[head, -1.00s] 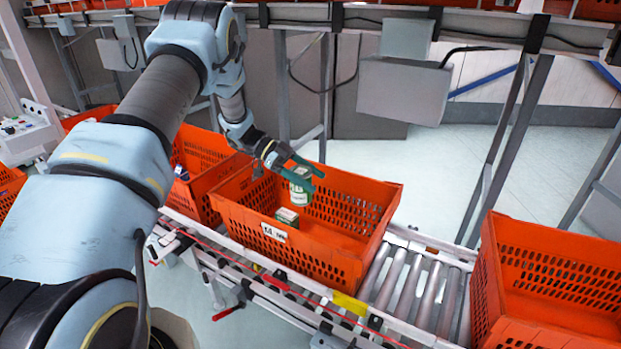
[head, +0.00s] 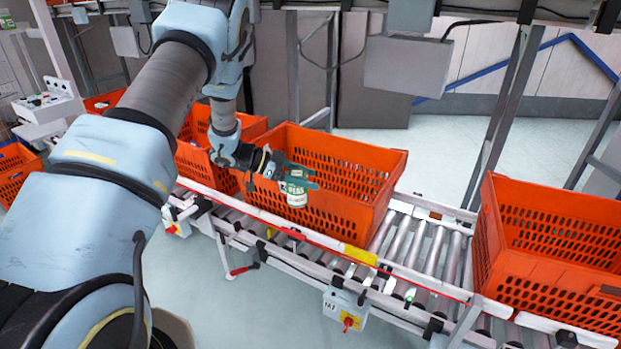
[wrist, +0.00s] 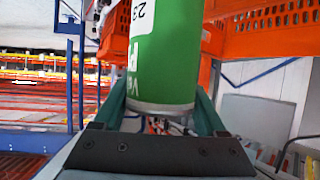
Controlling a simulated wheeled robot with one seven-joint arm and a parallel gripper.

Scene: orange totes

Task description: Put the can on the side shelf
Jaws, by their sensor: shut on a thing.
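The can (head: 296,194) is green and white and is held in my gripper (head: 301,178). In the head view it shows in front of the near-left part of the middle orange tote (head: 365,205). In the wrist view the green can (wrist: 165,55) fills the upper middle, with its rim toward me, between the two green fingers of my gripper (wrist: 160,112). The fingers are shut on its sides. I cannot identify the side shelf for certain; a rack with orange beams (wrist: 35,88) stands at the left of the wrist view.
The totes stand on a roller conveyor (head: 425,245), with another orange tote (head: 550,260) at the right and one (head: 195,155) behind my arm. A control box with a red knob (head: 345,310) hangs below the conveyor. Open floor (head: 275,300) lies in front of it.

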